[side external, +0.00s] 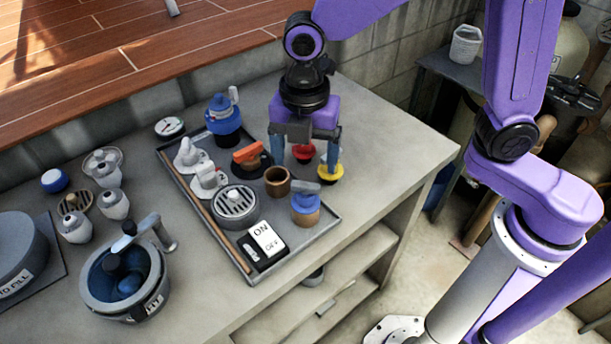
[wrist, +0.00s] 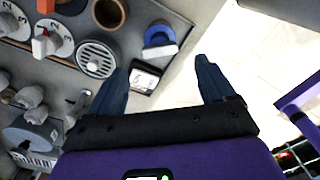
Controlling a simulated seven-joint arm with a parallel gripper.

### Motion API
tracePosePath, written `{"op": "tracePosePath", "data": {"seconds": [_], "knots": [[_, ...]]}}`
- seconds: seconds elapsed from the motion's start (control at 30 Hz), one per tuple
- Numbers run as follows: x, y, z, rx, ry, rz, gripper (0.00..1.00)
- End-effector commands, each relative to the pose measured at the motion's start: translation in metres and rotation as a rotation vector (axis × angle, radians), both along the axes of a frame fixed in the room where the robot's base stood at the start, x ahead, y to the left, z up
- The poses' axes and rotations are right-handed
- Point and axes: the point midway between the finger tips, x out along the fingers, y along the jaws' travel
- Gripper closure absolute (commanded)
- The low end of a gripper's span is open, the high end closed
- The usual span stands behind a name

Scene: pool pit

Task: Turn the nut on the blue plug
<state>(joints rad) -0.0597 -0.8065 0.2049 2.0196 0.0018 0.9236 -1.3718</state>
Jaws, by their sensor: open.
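Two blue-topped fittings stand on the grey tray (side external: 318,232); I cannot tell for sure which is the blue plug. One has a blue cap with a raised grip on a tan base (side external: 305,207), at the tray's near right; it also shows in the wrist view (wrist: 160,40), beyond and between my fingers. The other is a larger blue fitting (side external: 223,115) with a grey upright handle at the tray's back. My gripper (side external: 306,156) is open and empty, pointing down over the tray's right end, near the red knob and yellow knob. No nut can be made out clearly.
A red knob (side external: 303,154) and yellow knob (side external: 328,174) sit close by the fingers. An orange-handled valve (side external: 251,155), brown cup (side external: 277,181), round grille (side external: 236,204) and ON/OFF switch (side external: 264,244) crowd the tray. The bench right of the tray is clear.

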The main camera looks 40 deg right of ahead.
Motion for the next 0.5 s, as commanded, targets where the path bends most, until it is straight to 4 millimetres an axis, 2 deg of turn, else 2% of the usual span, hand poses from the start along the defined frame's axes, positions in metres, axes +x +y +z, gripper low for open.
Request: {"op": "tracePosePath", "data": {"seconds": [0.03, 0.2, 0.5], "knots": [[-0.001, -0.001, -0.011, -0.005, 0.005, -0.001, 0.17], [-0.001, -0.001, -0.038, -0.004, 0.003, 0.000, 0.17], [-0.001, 0.000, -0.059, -0.001, 0.001, 0.000, 0.17]]}}
